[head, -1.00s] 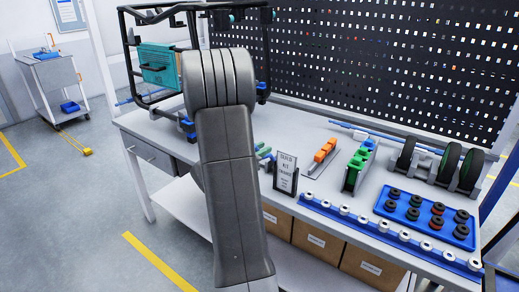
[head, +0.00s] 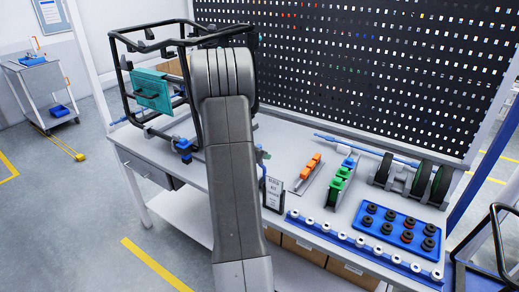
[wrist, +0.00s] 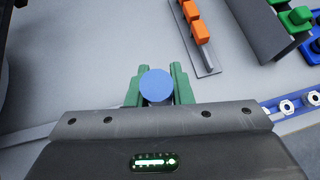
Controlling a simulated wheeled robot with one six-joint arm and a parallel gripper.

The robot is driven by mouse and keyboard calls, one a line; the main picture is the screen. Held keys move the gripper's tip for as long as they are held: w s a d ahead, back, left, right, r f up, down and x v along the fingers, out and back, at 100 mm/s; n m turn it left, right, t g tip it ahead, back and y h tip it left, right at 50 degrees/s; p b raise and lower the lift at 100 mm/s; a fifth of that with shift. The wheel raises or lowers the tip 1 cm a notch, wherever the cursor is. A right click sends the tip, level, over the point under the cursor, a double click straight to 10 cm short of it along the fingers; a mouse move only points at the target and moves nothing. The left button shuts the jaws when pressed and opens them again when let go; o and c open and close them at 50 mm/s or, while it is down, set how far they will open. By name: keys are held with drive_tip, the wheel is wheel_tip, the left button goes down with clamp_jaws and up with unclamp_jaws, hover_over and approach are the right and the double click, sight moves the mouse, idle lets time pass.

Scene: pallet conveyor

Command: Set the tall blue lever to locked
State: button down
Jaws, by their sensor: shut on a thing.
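In the wrist view, a round blue top (wrist: 157,84), seen end-on, sits between the green fingers of my gripper (wrist: 159,72). It looks like the knob of the blue lever. The fingers are shut on it, one on each side. The lever's shaft and base are hidden beneath the knob and gripper, so its height, tilt and setting cannot be told.
The workbench (head: 310,204) holds a rail of orange blocks (head: 305,174), a green-block rack (head: 338,185), a blue tray (head: 393,243) of dark round parts, a small sign (head: 273,193) and black rollers (head: 420,178). A black tubular frame (head: 117,75) stands at left.

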drive_tip(key=shift+w+d+r+g+p, duration=0.2)
drive_tip(key=shift+w+d+g+p, duration=0.15)
drive_tip(key=shift+p, duration=0.45)
drive_tip(key=c, duration=1.3)
unclamp_jaws()
drive_tip(key=shift+w+f, duration=0.1)
drive_tip(key=shift+w, duration=0.05)
drive_tip(key=shift+a, duration=0.1)
drive_tip(key=b+v, duration=0.1)
drive_tip(key=v, duration=1.2)
drive_tip(key=shift+s+r, duration=0.35)
drive_tip(key=shift+r, duration=0.1)
